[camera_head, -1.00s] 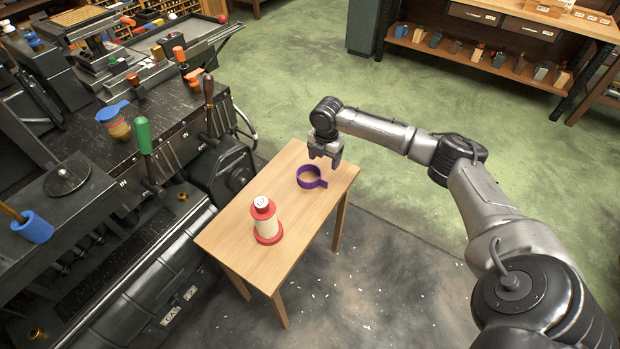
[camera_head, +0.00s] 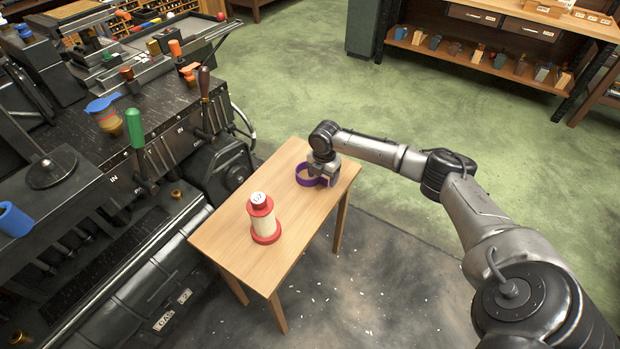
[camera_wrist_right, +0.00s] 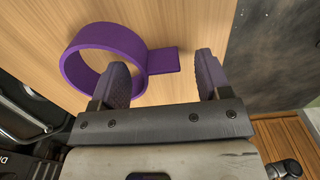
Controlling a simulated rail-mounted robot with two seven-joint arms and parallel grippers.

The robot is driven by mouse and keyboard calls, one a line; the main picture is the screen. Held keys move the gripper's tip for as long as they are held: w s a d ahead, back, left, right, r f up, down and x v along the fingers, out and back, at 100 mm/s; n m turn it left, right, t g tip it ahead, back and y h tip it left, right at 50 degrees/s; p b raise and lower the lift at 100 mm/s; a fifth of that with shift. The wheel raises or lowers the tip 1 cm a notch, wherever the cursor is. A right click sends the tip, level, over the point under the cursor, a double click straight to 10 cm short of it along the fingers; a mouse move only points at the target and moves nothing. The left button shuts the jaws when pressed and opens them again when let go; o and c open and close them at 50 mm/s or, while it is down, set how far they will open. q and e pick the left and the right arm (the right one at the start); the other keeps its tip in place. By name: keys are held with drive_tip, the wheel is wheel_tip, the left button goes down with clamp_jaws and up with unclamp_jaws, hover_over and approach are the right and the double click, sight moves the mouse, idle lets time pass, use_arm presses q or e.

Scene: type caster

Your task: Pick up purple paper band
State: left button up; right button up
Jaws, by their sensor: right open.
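The purple paper band (camera_head: 306,179) is a ring with a flat tab, on the small wooden table (camera_head: 240,247). It also shows in the right wrist view (camera_wrist_right: 100,38), with its tab pointing right between my fingers. My right gripper (camera_head: 324,178) is at the band, on the tab side, and hides the tab in the head view. In the right wrist view the gripper (camera_wrist_right: 165,80) is open, with the left finger overlapping the ring's edge and the right finger beyond the tab's end. I cannot tell whether they touch. My left gripper is not in view.
A red and cream spool-like object (camera_head: 264,220) stands on the same table, nearer the front. A dark machine (camera_head: 150,160) with green and brown handled levers stands close on the left. Green floor (camera_head: 330,80) is open behind the table.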

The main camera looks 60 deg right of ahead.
drive_tip(key=shift+f, duration=0.75)
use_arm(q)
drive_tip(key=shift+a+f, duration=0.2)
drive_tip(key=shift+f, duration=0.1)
use_arm(e)
drive_tip(key=shift+s, duration=0.1)
drive_tip(key=shift+r, duration=0.1)
drive_tip(key=c, duration=0.3)
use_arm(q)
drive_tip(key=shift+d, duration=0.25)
use_arm(e)
drive_tip(key=c, duration=0.7)
drive_tip(key=shift+r, duration=0.1)
